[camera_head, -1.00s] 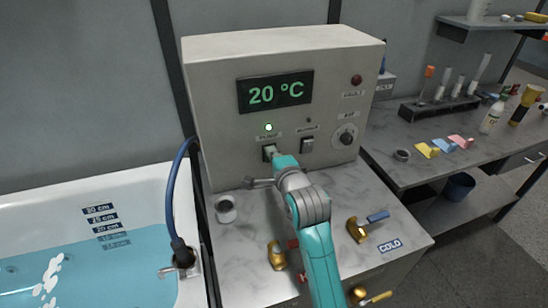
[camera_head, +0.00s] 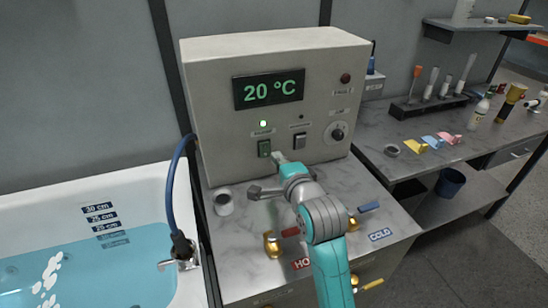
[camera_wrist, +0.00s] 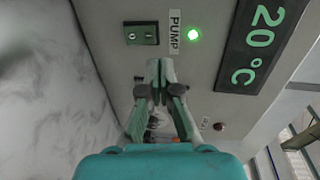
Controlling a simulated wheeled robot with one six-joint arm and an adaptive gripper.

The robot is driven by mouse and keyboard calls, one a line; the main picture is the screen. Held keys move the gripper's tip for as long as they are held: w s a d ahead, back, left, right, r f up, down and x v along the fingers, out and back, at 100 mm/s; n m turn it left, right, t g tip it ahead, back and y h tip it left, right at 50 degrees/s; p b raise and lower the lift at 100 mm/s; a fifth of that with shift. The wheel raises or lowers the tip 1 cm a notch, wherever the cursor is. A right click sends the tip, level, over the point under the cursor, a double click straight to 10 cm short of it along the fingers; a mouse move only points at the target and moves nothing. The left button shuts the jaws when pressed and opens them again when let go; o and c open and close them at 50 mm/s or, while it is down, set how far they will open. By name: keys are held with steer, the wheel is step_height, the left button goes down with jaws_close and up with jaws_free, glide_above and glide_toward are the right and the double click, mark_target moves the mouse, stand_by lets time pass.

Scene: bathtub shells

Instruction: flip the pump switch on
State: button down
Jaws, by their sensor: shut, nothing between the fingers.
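The pump switch (camera_head: 264,148) is a small green rocker on the front of the beige control box (camera_head: 220,140). It also shows in the wrist view (camera_wrist: 141,33), next to the PUMP label (camera_wrist: 174,33). The green lamp (camera_head: 263,124) above it is lit, and it glows in the wrist view (camera_wrist: 194,34) too. My gripper (camera_head: 277,157) is shut and empty, just right of and slightly below the switch in the head view. In the wrist view its closed fingertips (camera_wrist: 160,64) appear apart from the switch.
A second switch (camera_head: 300,141) and a dial (camera_head: 337,132) sit to the right on the box. The display (camera_head: 269,89) reads 20 °C. A white cup (camera_head: 223,203) and brass valves (camera_head: 271,245) stand on the marble top. The water-filled tub (camera_head: 90,240) is at left.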

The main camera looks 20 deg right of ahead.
steer(key=s, duration=0.1)
steer(key=s+r, duration=0.2)
steer(key=s, duration=0.1)
steer(key=shift+s, duration=0.1)
stand_by(0.5)
